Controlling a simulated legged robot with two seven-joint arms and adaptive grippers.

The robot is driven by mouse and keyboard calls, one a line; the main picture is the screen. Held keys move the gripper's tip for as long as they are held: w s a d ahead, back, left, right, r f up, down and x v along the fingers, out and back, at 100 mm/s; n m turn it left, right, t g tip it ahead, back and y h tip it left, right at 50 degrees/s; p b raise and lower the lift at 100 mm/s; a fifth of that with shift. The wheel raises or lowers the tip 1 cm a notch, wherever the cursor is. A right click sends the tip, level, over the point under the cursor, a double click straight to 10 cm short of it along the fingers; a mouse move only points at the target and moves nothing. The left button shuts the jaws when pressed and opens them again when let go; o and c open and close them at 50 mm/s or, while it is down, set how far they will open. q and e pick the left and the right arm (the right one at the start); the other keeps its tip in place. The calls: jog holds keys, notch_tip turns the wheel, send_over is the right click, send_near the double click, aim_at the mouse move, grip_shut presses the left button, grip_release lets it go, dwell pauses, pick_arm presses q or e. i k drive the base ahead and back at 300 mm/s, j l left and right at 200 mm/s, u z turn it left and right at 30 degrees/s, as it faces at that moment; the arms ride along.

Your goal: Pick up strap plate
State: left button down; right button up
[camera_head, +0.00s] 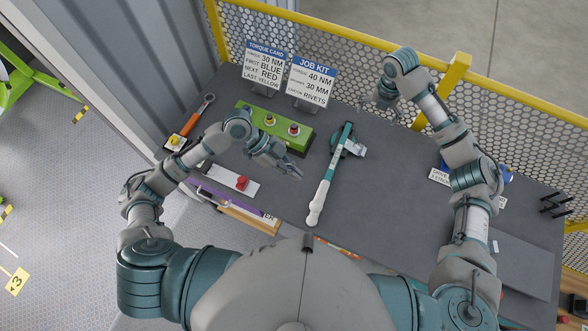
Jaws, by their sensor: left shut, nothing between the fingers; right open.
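A flat pale plate (217,173) with a red knob on it lies at the left of the bench; it may be the strap plate, but I cannot tell for sure. My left arm passes close above its far side. My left gripper (293,171) is shut and empty over the bench, to the right of the plate and left of the torque wrench. My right gripper (378,106) is open and empty near the back of the bench, by the mesh fence, well away from the plate.
A green block (304,144) with colored knobs, a long white-and-green torque wrench (321,190) and an orange-handled wrench (190,124) lie on the dark bench (390,215). Torque card (264,68) and job kit (312,83) signs stand behind. The bench's middle right is mostly clear.

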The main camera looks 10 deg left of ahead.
aim_at(348, 145)
jog(key=k, duration=1.5)
